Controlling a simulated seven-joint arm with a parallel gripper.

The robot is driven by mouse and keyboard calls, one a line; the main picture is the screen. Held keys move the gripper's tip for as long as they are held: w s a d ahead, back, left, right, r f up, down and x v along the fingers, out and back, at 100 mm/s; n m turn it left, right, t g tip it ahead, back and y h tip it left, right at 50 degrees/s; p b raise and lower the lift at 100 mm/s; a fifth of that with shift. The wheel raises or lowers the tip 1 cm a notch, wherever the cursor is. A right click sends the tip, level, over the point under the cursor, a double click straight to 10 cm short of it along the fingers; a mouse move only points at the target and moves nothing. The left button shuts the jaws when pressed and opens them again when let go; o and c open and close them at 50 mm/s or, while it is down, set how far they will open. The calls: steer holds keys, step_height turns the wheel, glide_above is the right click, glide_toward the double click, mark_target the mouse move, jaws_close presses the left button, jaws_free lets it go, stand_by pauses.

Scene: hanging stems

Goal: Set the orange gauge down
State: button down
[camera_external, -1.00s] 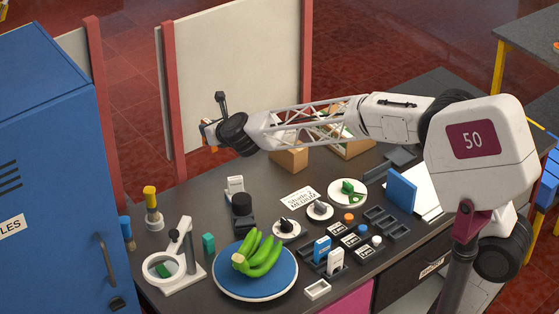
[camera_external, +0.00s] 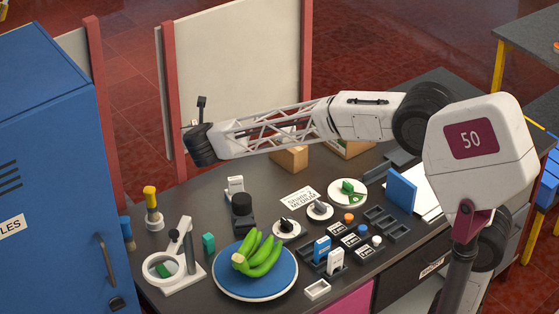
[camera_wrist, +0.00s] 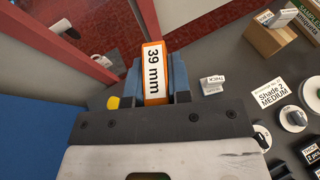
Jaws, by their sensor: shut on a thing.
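The orange gauge (camera_wrist: 155,72), with a white face marked "39 mm", is between the two blue fingers of my gripper (camera_wrist: 155,85) in the wrist view. My gripper is shut on it. In the external view my wrist (camera_external: 201,145) is at the far left end of the arm, high above the back of the dark table (camera_external: 200,190). The gauge and fingers are hidden behind the wrist there.
A blue plate with green bananas (camera_external: 262,256), a magnifier stand (camera_external: 180,262) and a yellow-topped post (camera_external: 151,205) stand on the table. A blue cabinet (camera_external: 55,150) is at left. A pale panel (camera_external: 235,75) stands behind. A cardboard box (camera_wrist: 272,38) is at right in the wrist view.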

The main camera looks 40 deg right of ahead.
step_height(320, 180, down, 18)
stand_by(0.4)
steer(key=shift+f, duration=0.1)
step_height(320, 180, down, 6)
stand_by(0.6)
steer(key=shift+f, duration=0.2)
steer(key=shift+f, duration=1.75)
steer(key=shift+f, duration=0.15)
steer(key=c, duration=1.1)
jaws_free()
steer(key=shift+o, duration=0.2)
